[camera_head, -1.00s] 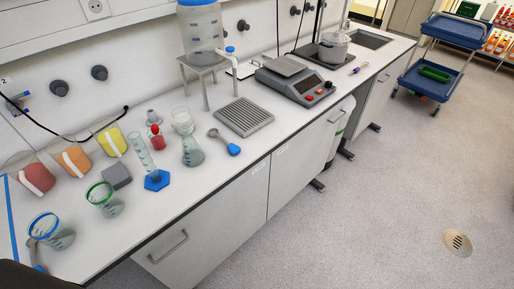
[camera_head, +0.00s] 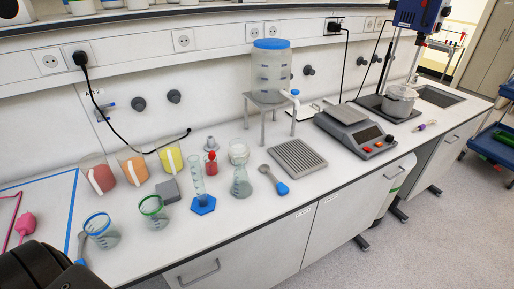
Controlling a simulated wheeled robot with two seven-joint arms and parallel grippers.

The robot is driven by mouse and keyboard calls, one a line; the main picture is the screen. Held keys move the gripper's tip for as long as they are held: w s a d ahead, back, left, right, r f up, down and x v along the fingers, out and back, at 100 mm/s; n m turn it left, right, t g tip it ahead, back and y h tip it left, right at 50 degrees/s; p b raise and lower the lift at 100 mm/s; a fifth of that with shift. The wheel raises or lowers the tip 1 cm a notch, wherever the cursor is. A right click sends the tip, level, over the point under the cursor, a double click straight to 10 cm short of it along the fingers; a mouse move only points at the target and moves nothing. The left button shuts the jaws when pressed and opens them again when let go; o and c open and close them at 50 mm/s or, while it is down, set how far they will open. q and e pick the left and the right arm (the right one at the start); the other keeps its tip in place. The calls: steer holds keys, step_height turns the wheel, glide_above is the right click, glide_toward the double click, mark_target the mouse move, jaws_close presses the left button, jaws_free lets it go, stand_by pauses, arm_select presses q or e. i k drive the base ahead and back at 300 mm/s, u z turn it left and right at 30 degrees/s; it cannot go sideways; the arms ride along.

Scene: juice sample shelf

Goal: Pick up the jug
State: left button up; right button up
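Several vessels could be the jug; I cannot tell which one is meant. A clear vessel with a blue rim (camera_head: 101,232) stands near the counter's front left, with a bluish handle-like piece at its left. A green-rimmed clear vessel (camera_head: 154,213) stands to its right. Behind them are clear containers with red (camera_head: 97,173), orange (camera_head: 132,166) and yellow (camera_head: 171,158) contents, each with a white stripe. Neither gripper's fingertips show. A dark rounded part fills the bottom left corner, apparently mine.
A blue-based cylinder (camera_head: 199,190), a conical flask (camera_head: 241,182), a grey block (camera_head: 167,190) and a blue-handled scoop (camera_head: 274,180) stand close by. Farther right are a drip grate (camera_head: 297,158), a water tank (camera_head: 271,69) and a scale (camera_head: 356,130). A pink object (camera_head: 25,223) lies at left.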

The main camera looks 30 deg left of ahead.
mark_target(131, 158)
steer(key=u, duration=1.45)
steer(key=k, duration=0.35)
steer(key=u, duration=0.4)
steer(key=i, duration=0.5)
